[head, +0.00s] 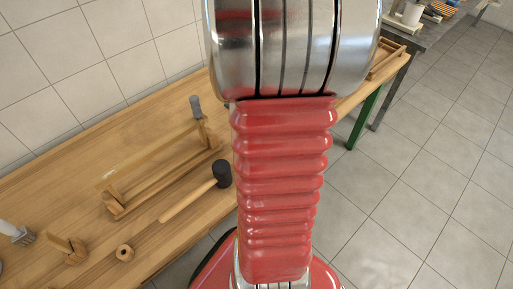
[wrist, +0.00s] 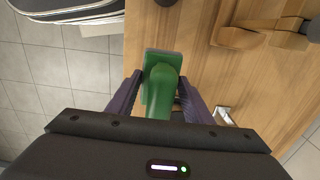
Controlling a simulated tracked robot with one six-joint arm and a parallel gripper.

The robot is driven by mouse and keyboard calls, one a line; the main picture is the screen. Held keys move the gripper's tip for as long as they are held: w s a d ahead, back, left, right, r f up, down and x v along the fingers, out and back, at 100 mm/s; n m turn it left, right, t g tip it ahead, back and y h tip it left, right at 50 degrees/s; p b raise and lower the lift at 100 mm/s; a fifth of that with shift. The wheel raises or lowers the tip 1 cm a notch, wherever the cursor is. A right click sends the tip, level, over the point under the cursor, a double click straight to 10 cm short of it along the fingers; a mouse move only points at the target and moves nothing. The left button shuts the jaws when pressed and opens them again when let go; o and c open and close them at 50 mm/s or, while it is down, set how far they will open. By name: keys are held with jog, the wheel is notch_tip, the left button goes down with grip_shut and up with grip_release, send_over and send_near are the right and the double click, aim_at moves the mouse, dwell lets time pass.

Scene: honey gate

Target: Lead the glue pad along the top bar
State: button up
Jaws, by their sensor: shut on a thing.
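My gripper (wrist: 160,88) shows in the wrist view with its two dark fingers closed on a green handled tool. I take this tool as the glue pad (wrist: 162,88); its flat head has a greyish far edge. It appears above the wooden bench near its edge. A wooden gate-like frame (head: 168,175) stands on the bench in the head view, with a thin pale top bar (head: 150,157) between two end posts. Part of a wooden stand shows at the upper right of the wrist view, apart from the pad. My gripper is hidden in the head view.
A mallet (head: 205,190) with a dark head lies in front of the frame. A small wooden ring (head: 125,253), a wooden block (head: 68,250) and a brush (head: 17,233) are at the left of the bench (head: 60,190). A tiled wall stands behind it.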

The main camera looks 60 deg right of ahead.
jog(key=shift+r, duration=1.9)
